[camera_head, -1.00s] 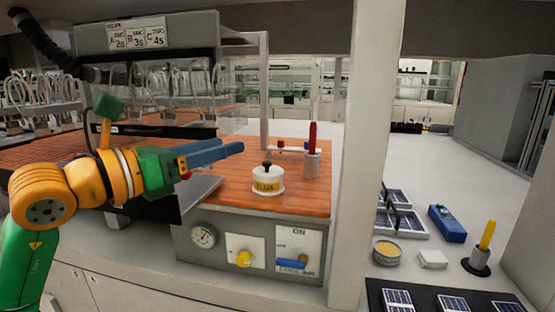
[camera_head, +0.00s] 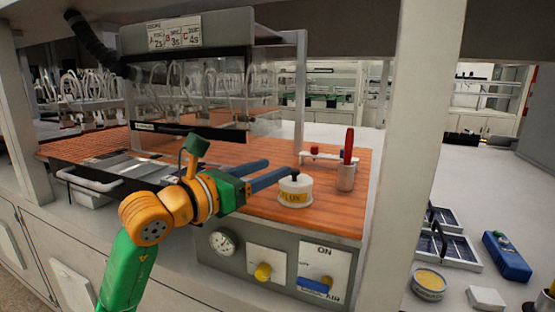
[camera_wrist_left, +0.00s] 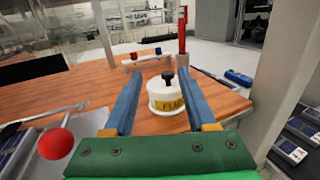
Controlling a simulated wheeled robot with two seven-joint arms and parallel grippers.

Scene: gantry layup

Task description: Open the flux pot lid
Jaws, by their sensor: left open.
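The flux pot (camera_head: 294,192) is a small white pot with a yellow label, standing on the orange wooden worktop. Its lid carries a black knob (camera_wrist_left: 168,74) and looks closed. My left gripper (camera_head: 276,170) is open and empty, with its blue fingers pointing at the pot. In the left wrist view the pot (camera_wrist_left: 164,98) sits between the two fingers (camera_wrist_left: 161,85), toward their tips. I cannot tell whether a finger touches it. My right gripper is not in view.
A red pen stands in a grey holder (camera_head: 346,178) behind the pot, near a small rack (camera_head: 322,157). A white post (camera_head: 410,150) rises at the right. A red ball knob (camera_wrist_left: 56,144) is beside the left finger. A control panel (camera_head: 284,262) faces the front.

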